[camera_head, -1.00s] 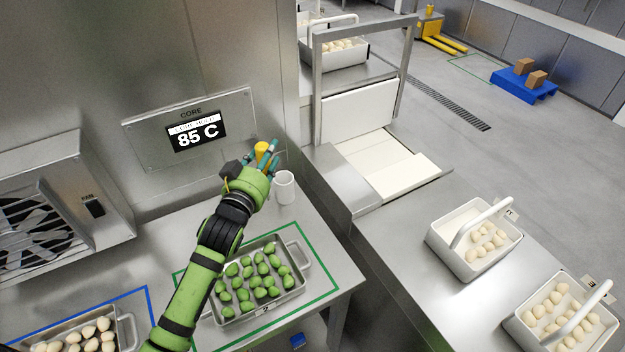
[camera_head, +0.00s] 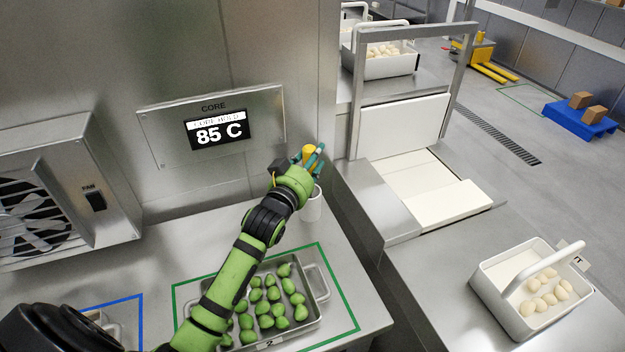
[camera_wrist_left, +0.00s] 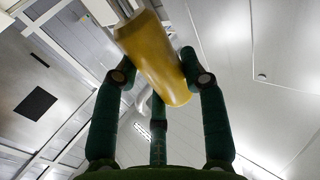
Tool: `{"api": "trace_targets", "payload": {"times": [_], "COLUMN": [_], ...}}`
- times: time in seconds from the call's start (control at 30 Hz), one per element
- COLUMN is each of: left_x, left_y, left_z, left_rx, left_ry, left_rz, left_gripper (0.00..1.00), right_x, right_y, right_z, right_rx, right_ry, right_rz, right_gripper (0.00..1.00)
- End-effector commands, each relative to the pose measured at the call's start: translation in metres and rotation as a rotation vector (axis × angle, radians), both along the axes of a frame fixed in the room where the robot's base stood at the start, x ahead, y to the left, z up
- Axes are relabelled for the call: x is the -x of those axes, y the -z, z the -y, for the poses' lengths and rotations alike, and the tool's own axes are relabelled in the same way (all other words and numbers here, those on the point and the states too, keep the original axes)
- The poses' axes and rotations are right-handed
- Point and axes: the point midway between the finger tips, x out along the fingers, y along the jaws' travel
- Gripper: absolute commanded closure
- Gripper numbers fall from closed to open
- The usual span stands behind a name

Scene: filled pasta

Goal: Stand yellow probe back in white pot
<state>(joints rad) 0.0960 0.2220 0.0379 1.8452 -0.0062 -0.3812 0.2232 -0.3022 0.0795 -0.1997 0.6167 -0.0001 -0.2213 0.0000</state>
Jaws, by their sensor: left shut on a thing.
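The yellow probe (camera_head: 309,153) is in my left gripper (camera_head: 312,158), whose green fingers are closed around it. The left wrist view shows the probe's thick yellow handle (camera_wrist_left: 158,62) tilted between the dark green fingers (camera_wrist_left: 160,90), with a pale metal part at its upper end. The white pot (camera_head: 312,207) stands on the steel table just below and beside the gripper, partly hidden by the hand. In the head view the probe is above the pot's level; I cannot tell whether its tip is over the opening. My right gripper is not in view.
A tray of green filled pasta (camera_head: 316,318) sits under my left forearm inside a green outline. A wall panel (camera_head: 150,135) reads 85 C behind the hand. A steel frame (camera_head: 357,115) with white slabs stands at right, and a white basket of pale pieces (camera_head: 490,290) is farther right.

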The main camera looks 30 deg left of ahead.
Motion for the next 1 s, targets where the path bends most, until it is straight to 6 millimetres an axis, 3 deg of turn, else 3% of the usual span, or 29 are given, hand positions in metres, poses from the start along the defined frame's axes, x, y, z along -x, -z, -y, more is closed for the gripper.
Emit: {"api": "trace_targets", "payload": {"times": [0.27, 0.7, 0.73, 0.8, 1.0], "left_x": [0.000, 0.000, 0.000, 0.000, 0.000], "left_y": [0.034, 0.037, 0.038, 0.037, 0.037], "left_z": [0.000, 0.000, 0.000, 0.000, 0.000], "left_rx": [-0.001, -0.001, -0.001, -0.001, 0.000], "left_ry": [0.001, 0.000, 0.000, 0.000, 0.000], "left_rz": [0.002, 0.001, 0.000, 0.000, 0.000], "left_gripper": [0.92, 0.92, 0.54, 0.34, 0.34], "right_x": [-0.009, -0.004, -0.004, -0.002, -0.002], "right_y": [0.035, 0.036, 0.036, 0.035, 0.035], "right_z": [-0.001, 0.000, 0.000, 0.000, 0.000], "right_rx": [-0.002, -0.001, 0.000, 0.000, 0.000], "right_ry": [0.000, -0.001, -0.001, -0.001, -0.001], "right_rz": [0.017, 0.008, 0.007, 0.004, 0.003], "right_gripper": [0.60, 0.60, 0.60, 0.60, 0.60]}}
